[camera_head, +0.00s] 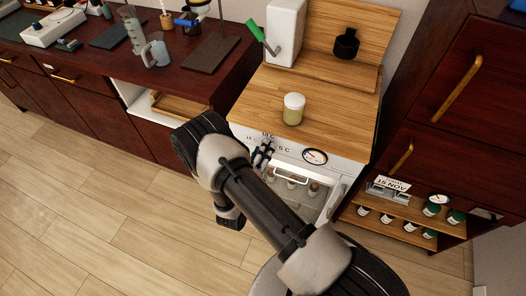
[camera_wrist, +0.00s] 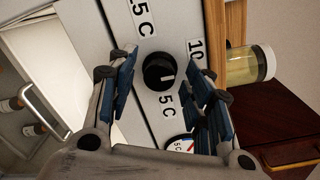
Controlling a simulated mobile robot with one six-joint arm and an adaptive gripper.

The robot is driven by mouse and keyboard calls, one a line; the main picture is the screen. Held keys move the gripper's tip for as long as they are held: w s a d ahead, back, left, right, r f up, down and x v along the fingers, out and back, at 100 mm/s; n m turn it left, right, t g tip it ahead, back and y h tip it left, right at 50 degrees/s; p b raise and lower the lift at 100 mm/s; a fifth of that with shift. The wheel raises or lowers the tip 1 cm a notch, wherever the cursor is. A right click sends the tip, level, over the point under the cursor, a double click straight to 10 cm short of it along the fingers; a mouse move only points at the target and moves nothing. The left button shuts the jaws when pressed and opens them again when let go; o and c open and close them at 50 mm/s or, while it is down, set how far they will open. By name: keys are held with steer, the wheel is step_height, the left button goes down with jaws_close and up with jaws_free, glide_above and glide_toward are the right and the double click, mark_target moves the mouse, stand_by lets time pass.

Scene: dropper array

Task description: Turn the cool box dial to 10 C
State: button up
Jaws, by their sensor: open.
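The black cool box dial (camera_wrist: 159,70) sits on the white front panel of the cool box (camera_wrist: 85,28). Its white mark appears to point toward the 5 C label (camera_wrist: 167,106). A label reading 10 (camera_wrist: 195,50) is to its right, and another, partly cut off and ending in "5 C" (camera_wrist: 143,18), is above. My gripper (camera_wrist: 163,92) is open, with one blue-padded finger on each side of the dial; contact cannot be told.
A jar with a white lid (camera_head: 293,110) stands on the wooden top above the panel. A round gauge (camera_head: 315,156) is right of the dial. The cool box's lit interior with bottles (camera_head: 314,188) shows below. A shelf of bottles (camera_head: 400,214) is to the right. Open floor lies left.

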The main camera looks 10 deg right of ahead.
steer(key=v, duration=1.2)
stand_by(0.5)
steer(key=s+d+r+m+g+h, duration=0.1)
steer(key=s+d+r+m+g, duration=0.1)
steer(key=d+r+m+g, duration=0.4)
steer(key=s+d+r+m+g, duration=0.2)
steer(key=r+m+g, duration=0.1)
steer(key=r+m, duration=0.55)
steer(key=s+d+r+m+g+h, duration=0.1)
steer(key=s+d+r+m+g, duration=0.25)
steer(key=r+m+g, duration=0.35)
steer(key=s+a+r+m+t+y, duration=0.2)
steer(key=s+r+m+y, duration=0.3)
steer(key=m, duration=0.5)
steer(key=s+a+r+m+t+y, duration=0.2)
steer(key=s+r+m+t+y, duration=0.2)
steer(key=r+m+y, duration=0.3)
steer(key=shift+s+m, duration=0.8)
steer(key=shift+m, duration=0.65)
